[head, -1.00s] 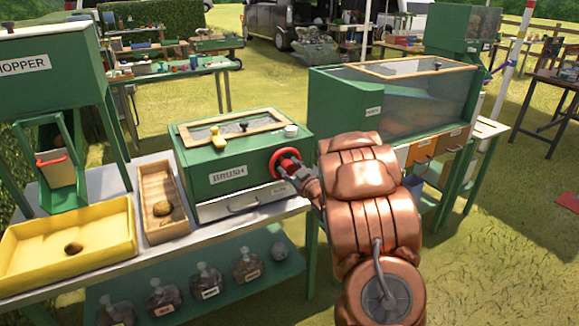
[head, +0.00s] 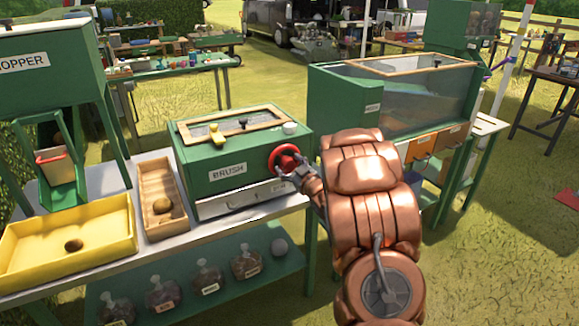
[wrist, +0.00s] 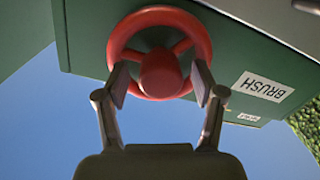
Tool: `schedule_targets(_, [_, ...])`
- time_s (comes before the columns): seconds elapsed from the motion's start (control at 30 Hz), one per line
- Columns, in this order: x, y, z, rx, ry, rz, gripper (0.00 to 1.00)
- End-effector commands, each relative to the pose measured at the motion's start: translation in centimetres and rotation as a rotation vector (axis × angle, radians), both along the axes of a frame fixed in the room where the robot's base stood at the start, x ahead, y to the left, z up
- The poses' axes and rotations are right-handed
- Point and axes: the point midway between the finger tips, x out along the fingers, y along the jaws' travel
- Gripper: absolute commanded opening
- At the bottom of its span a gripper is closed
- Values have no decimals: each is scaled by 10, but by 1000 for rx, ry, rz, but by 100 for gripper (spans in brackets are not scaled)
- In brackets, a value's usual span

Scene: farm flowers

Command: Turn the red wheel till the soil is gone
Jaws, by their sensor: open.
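The red wheel (head: 284,158) is on the right end of the front of the green box labelled BRUSH (head: 216,170). In the wrist view the red wheel (wrist: 160,50) shows a rim, spokes and a round hub. My gripper (wrist: 161,88) is open, its two fingers on either side of the hub and overlapping the lower rim. I cannot tell whether they touch it. In the head view my gripper (head: 291,172) reaches the wheel from the right. The inside of the box is hidden under its framed lid (head: 237,124), so no soil shows there.
A yellow tray (head: 118,232) and a wooden tray (head: 152,202), each with a brown lump, stand left of the box. A green hopper (head: 50,75) stands farther left. A glass-fronted green cabinet (head: 400,95) stands behind my arm. Several labelled bags lie on the lower shelf (head: 215,290).

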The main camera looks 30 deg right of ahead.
Motion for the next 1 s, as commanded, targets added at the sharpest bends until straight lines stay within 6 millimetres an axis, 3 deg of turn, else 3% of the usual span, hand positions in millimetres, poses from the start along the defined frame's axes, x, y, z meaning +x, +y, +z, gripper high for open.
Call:
schedule_targets(0.37, [-8, 1, 1, -1, -1, 0, 68])
schedule_targets(0.8, [-63, 3, 2, -2, 1, -1, 68])
schedule_targets(1.0, [-75, 4, 1, 1, 1, -1, 68])
